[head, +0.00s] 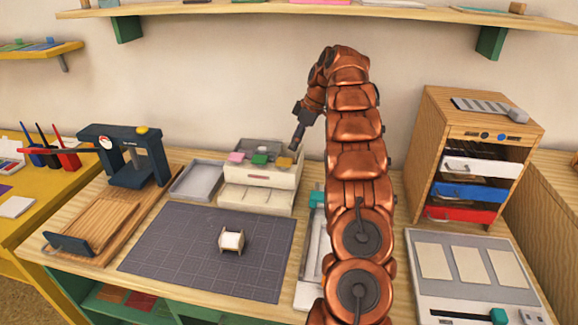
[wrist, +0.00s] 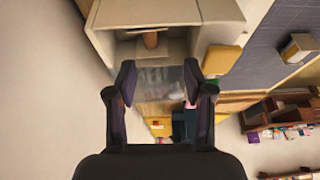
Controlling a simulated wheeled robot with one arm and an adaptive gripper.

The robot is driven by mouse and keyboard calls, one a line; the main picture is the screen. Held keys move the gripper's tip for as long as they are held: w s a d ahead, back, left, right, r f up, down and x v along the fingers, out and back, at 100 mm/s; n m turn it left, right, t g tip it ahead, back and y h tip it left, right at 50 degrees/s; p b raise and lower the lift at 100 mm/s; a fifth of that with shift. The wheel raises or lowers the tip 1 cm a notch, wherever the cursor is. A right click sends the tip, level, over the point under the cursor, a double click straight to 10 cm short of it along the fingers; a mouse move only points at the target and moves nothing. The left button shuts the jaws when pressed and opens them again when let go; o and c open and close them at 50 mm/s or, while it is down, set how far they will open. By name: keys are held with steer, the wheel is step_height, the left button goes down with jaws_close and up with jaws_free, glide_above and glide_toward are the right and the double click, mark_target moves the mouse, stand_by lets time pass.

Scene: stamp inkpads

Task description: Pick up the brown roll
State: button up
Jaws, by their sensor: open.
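A brown, roll-like piece (wrist: 151,39) shows in the wrist view inside an open compartment of the pale drawer box (wrist: 103,42). I cannot make it out in the head view, where the drawer box (head: 258,203) stands at the back of the table. My gripper (wrist: 160,76) is open and empty, with the brown piece ahead of its fingers and apart from them. In the head view my gripper (head: 296,143) hangs over the box's right rear corner. A white roll in a small wooden holder (head: 231,241) sits on the dark mat.
Pink, green and yellow pads (head: 260,158) lie on top of the box. A grey tray (head: 196,181) is to its left, then a dark press (head: 125,155). The dark cutting mat (head: 180,250) is mostly clear. A wooden cabinet (head: 425,150) stands to the right.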

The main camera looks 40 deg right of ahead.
steer(key=shift+d+f+p+x, duration=0.1)
steer(key=shift+d+p+x, duration=0.15)
steer(key=shift+x, duration=1.1)
steer(key=shift+d+f+p+x, duration=0.15)
steer(key=shift+d+x, duration=0.2)
steer(key=shift+x, duration=1)
steer(key=shift+d+p+x, duration=0.2)
steer(key=shift+d+x, duration=0.05)
steer(key=shift+x, duration=1.1)
jaws_close()
